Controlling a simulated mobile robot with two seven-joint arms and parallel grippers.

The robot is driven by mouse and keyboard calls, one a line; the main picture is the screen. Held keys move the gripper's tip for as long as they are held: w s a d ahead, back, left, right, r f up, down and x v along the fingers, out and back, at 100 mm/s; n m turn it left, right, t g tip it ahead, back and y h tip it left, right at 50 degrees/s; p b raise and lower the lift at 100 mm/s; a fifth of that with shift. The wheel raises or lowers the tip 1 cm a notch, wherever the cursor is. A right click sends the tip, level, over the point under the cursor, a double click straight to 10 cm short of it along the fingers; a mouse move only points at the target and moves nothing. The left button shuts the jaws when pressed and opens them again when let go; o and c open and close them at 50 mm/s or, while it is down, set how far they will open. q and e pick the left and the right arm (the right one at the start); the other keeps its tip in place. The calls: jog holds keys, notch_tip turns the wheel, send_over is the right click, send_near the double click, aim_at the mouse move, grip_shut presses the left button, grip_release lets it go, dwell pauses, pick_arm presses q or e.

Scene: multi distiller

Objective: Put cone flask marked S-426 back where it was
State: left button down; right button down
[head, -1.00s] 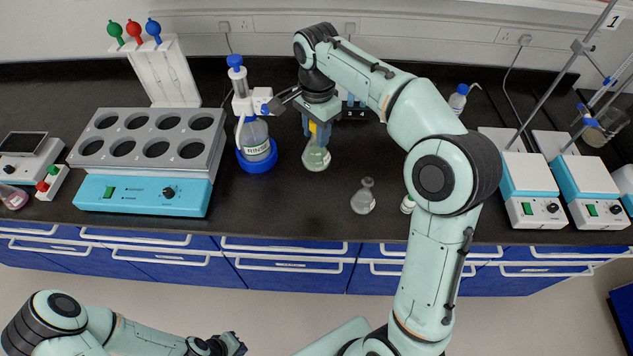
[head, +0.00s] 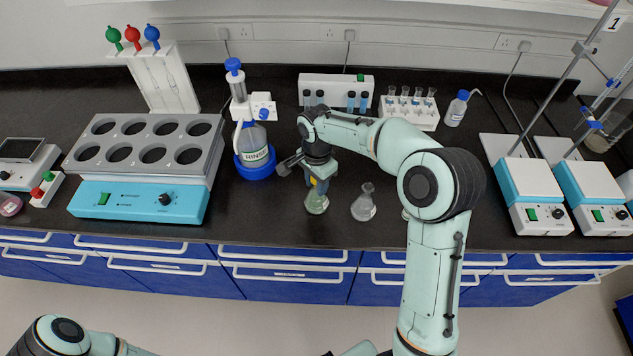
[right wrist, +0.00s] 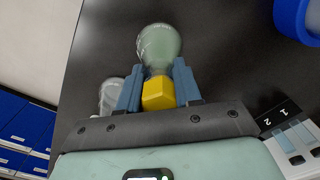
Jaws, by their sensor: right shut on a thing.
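A cone flask with pale green liquid and a yellow stopper (head: 316,203) is held by my right gripper (head: 321,186). In the right wrist view the two blue fingers (right wrist: 158,90) are shut on either side of the yellow stopper (right wrist: 158,94), with the green flask body (right wrist: 159,45) beyond them. The flask is over the front part of the bench; I cannot tell whether its base touches. Its marking is not readable. A clear cone flask (head: 363,205) stands just to its right, also seen in the right wrist view (right wrist: 112,96). My left gripper is out of view.
A white tube rack (head: 409,112) and a blue-capped bottle (head: 456,108) stand behind right. Two stirrers (head: 535,195) are at right. The bench edge (head: 290,245) is close in front.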

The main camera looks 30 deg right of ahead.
jog(key=shift+f, duration=0.15)
jog(key=c, duration=0.8)
grip_release()
jog(key=shift+r, duration=0.4)
notch_tip(320, 180, up, 12)
jog(key=shift+f+p, duration=0.15)
jog(key=shift+p, duration=0.55)
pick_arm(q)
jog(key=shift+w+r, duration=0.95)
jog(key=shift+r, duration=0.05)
pick_arm(e)
jog(key=shift+f, duration=0.1)
